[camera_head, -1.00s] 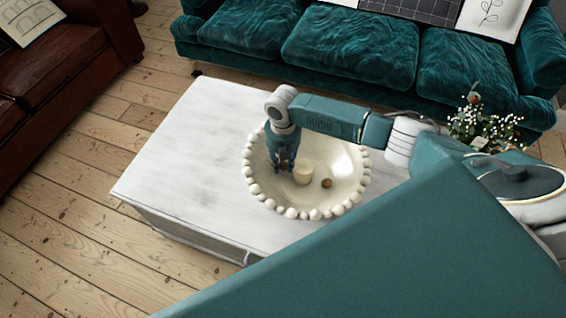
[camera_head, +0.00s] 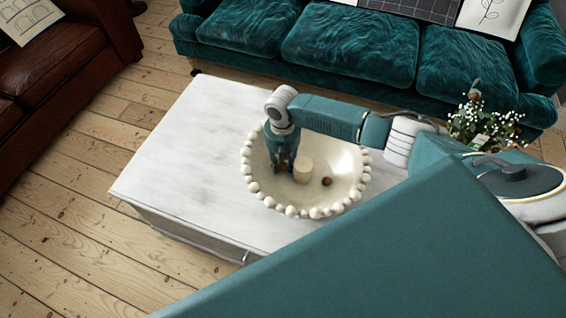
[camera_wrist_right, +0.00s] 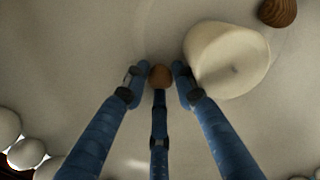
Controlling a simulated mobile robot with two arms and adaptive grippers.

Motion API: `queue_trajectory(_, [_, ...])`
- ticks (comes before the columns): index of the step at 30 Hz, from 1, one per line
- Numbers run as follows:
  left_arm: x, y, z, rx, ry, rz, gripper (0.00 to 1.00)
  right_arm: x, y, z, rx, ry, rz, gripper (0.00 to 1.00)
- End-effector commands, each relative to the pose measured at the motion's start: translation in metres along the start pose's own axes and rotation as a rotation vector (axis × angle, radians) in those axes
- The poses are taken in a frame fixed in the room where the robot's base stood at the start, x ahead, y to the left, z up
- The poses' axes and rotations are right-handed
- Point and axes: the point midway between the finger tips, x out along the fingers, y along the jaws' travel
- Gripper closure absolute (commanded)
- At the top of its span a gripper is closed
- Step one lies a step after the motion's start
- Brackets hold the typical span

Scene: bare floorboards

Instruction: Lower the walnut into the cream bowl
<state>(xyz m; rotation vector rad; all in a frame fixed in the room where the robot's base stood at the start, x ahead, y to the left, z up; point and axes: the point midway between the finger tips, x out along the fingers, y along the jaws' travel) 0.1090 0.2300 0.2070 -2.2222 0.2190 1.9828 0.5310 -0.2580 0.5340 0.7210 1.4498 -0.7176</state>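The cream bowl (camera_head: 356,195) with a beaded rim stands on the white table in the head view. My right gripper (camera_head: 283,165) points down inside the bowl, left of its middle. In the right wrist view the brown walnut (camera_wrist_right: 160,76) sits between the fingertips of my right gripper (camera_wrist_right: 160,80), which are closed around it. The pale bowl floor (camera_wrist_right: 125,35) lies beyond it; I cannot tell whether the walnut touches it. In the head view the fingers mostly hide the walnut. My left gripper is not in view.
A cream candle-like cylinder (camera_head: 303,170) stands in the bowl close to the right of my gripper. A small brown wood-grained ball (camera_head: 326,182) lies farther right in the bowl. The white table (camera_head: 190,150) is clear on the left. A teal sofa (camera_head: 350,45) stands behind.

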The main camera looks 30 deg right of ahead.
Motion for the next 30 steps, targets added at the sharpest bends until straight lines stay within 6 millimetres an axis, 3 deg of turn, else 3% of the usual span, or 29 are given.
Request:
queue_trajectory(2, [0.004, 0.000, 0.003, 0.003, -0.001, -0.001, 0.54, 0.004, 0.000, 0.000, 0.000, 0.000, 0.001, 0.54])
queue_trajectory(9, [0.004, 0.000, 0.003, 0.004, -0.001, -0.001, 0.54, 0.004, 0.001, -0.001, 0.000, 0.001, 0.002, 0.54])
queue_trajectory(14, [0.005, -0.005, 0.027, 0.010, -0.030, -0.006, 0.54, 0.000, 0.001, 0.000, -0.001, 0.000, 0.004, 0.54])
queue_trajectory(30, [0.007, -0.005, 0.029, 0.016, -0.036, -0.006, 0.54, -0.068, -0.001, 0.002, 0.001, 0.001, 0.005, 0.54])
